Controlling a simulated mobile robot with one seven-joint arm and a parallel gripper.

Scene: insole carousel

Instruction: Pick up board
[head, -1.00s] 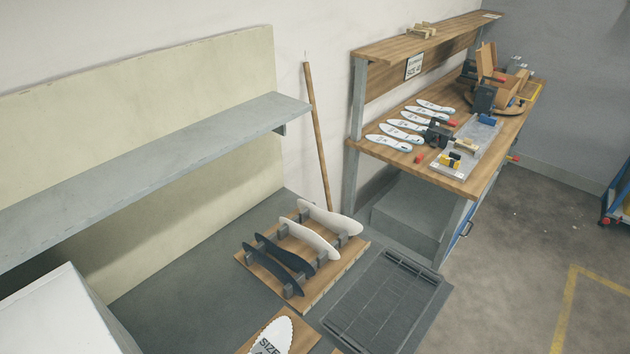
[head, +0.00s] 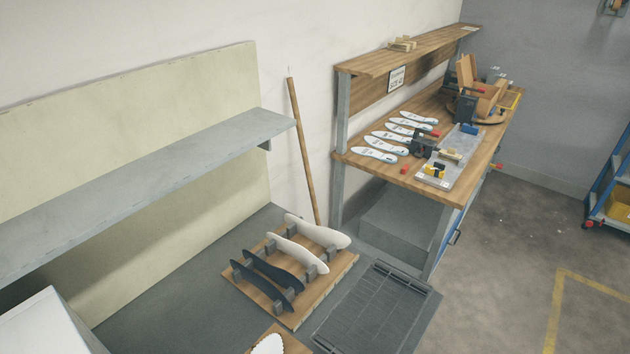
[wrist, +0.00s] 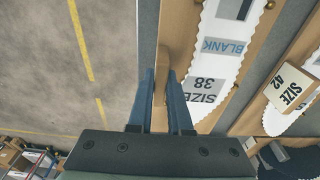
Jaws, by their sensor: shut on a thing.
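In the wrist view, a wooden board (wrist: 180,45) carries a white sawtooth-edged insole blank (wrist: 222,58) marked "SIZE 38" and "BLANK". My gripper (wrist: 161,78) is shut on the board's left edge, with one blue-grey finger on each side. The fingers partly hide the edge between them. In the head view, my gripper does not show. A wooden board (head: 257,344) with a white shape on it is cut off at the bottom of that view; I cannot tell whether it is the gripped one.
Another board with a white blank and a "SIZE 42" block (wrist: 291,88) lies to the right in the wrist view. In the head view, a wooden rack (head: 322,287) holds dark and white insoles beside a dark grey mat (head: 375,310). A workbench (head: 440,190) stands behind. Open floor is at right.

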